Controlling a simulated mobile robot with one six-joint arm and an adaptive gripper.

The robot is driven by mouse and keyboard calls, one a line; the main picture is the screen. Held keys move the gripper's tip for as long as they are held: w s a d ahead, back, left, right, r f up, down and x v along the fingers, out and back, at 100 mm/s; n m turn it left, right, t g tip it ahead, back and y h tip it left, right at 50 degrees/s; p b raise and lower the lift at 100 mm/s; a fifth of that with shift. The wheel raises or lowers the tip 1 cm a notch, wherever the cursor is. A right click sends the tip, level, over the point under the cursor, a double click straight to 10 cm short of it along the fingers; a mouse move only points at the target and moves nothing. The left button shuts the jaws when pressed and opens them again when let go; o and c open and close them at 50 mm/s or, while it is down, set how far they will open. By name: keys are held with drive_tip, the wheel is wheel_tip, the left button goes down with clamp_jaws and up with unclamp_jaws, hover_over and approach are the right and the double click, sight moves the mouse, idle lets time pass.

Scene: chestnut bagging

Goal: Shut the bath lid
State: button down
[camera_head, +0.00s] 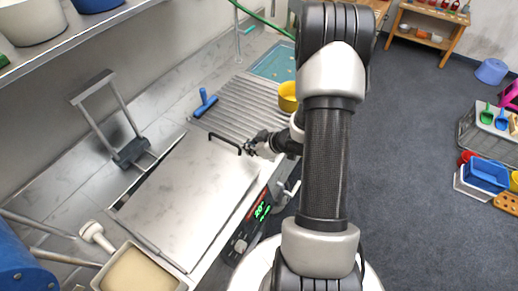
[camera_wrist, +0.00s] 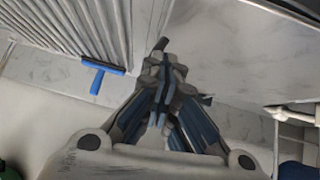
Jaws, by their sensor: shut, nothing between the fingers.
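The bath lid (camera_head: 190,185) is a pale metal plate with a black bar handle (camera_head: 225,141) near its far end. It lies over the bath and looks about flat; I cannot tell whether it sits fully flush. The bath's front has a panel with a green lit display (camera_head: 261,210). My gripper (camera_head: 250,146) is at the right end of the handle, shut and empty; I cannot tell whether it touches the handle. In the wrist view my gripper (camera_wrist: 164,58) shows shut fingers, with the pale lid (camera_wrist: 240,50) to the right.
A ribbed drainboard (camera_head: 245,103) with a blue-handled tool (camera_head: 205,102) lies beyond the bath, with a yellow bowl (camera_head: 288,96) beside it. A grey metal frame (camera_head: 125,145) stands at left. A cream-filled container (camera_head: 140,272) and white mallet (camera_head: 97,236) are near the front.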

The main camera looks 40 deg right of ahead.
drive_tip(key=shift+d+f+b, duration=0.15)
drive_tip(key=shift+f+b, duration=0.1)
drive_tip(key=shift+f, duration=0.75)
drive_tip(key=shift+d+f+b, duration=0.1)
drive_tip(key=shift+f+b, duration=0.15)
drive_tip(key=shift+f, duration=0.7)
